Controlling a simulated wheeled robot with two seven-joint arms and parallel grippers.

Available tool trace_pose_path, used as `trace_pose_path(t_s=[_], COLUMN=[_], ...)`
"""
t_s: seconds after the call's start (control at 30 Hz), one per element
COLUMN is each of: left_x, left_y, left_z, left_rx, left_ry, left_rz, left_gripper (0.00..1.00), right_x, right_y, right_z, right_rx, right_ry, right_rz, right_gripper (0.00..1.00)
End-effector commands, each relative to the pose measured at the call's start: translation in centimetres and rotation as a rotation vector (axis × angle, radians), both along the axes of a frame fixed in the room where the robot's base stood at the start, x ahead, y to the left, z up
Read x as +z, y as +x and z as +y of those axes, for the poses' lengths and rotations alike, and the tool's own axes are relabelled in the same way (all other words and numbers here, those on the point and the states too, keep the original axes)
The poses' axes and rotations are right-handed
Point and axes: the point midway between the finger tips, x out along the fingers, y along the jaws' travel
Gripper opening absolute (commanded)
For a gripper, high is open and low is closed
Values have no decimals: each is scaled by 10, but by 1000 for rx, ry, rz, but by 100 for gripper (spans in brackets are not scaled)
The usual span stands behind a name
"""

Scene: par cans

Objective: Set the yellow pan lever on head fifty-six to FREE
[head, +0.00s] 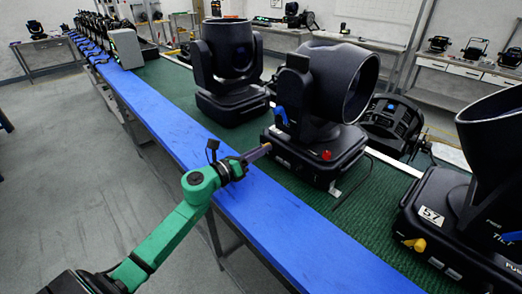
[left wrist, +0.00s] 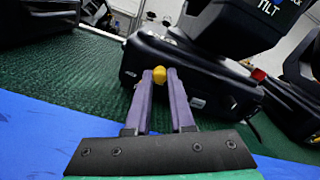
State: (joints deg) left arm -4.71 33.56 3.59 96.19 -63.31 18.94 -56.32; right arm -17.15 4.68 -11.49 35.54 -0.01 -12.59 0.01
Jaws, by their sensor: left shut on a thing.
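A black moving head (head: 318,115) stands in the middle of the head view, with a blue lever on its yoke and a red knob on its base. Its number is not readable; the head to its right is marked 57. My left gripper (head: 265,151) reaches the left face of its base. In the left wrist view, the purple fingers (left wrist: 160,82) are shut on the yellow pan lever (left wrist: 159,72), which shows between their tips. The fingers hide this lever in the head view. The lever's setting cannot be read. My right gripper is not in view.
Head 57 (head: 470,200) stands at the right with its own yellow lever (head: 415,244). Another black head (head: 228,75) stands behind at the left. A blue strip (head: 290,230) runs along the bench's front edge and is clear, beside green matting (head: 185,95).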

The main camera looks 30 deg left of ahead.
Motion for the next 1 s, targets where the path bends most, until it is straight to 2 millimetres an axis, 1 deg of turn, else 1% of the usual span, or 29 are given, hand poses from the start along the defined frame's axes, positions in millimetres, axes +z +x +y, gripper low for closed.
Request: trace_pose_path(t_s=[0.27, 0.57, 1.0], left_x=[4, 6, 4], left_y=[2, 4, 8], left_z=[4, 13, 24], left_rx=[1, 2, 3], left_ry=[-144, -401, -769], left_rz=[52, 141, 268], left_gripper=[0, 0, 0], right_x=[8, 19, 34], right_y=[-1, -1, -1], right_z=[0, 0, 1], right_rx=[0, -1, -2], right_ry=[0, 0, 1], right_rz=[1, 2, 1], right_gripper=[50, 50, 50])
